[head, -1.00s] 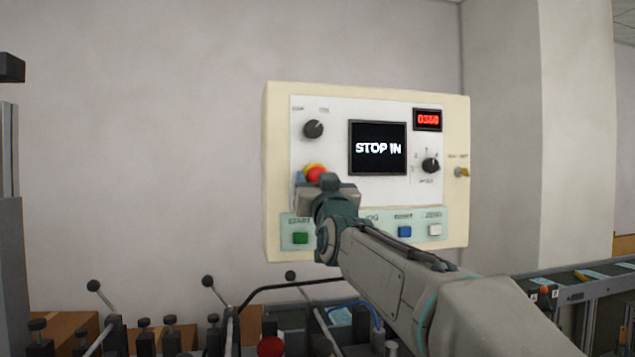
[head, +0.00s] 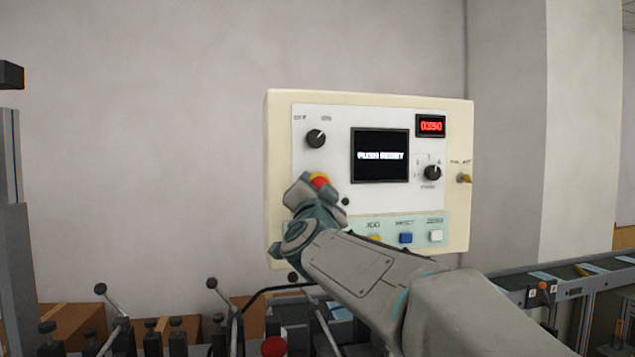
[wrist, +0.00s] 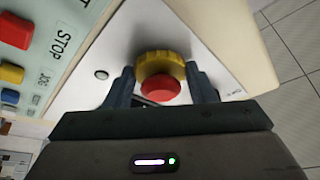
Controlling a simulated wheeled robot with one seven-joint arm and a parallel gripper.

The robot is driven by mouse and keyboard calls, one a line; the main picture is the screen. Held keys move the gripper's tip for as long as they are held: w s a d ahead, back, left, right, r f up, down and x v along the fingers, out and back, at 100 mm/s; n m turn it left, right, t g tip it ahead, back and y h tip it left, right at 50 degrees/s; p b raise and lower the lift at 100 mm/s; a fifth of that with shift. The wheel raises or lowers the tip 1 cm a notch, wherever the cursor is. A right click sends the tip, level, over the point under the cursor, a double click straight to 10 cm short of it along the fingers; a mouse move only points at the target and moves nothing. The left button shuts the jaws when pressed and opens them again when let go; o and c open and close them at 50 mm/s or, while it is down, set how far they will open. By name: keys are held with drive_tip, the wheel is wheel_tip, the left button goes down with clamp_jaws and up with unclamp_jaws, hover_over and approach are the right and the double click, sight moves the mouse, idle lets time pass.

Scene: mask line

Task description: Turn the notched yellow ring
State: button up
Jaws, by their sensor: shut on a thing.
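The notched yellow ring (wrist: 158,62) sits around the base of a red mushroom button (wrist: 160,89) on the white panel. In the wrist view my gripper (wrist: 158,78) has one dark finger on each side of the ring and is shut on it. In the head view my gripper (head: 312,192) is at the lower left of the panel, and only a bit of the yellow ring (head: 317,175) and red button (head: 321,182) shows above it. The panel screen (head: 380,155) reads "PUSH RESET".
The cream control box (head: 370,97) holds a black knob (head: 315,138), a second knob (head: 432,172), a blue button (head: 405,238) and a white button (head: 435,236). A small key switch (head: 464,179) is at its right. Machine levers (head: 212,284) stand below; a conveyor (head: 575,272) is at right.

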drive_tip(key=shift+m, duration=0.7)
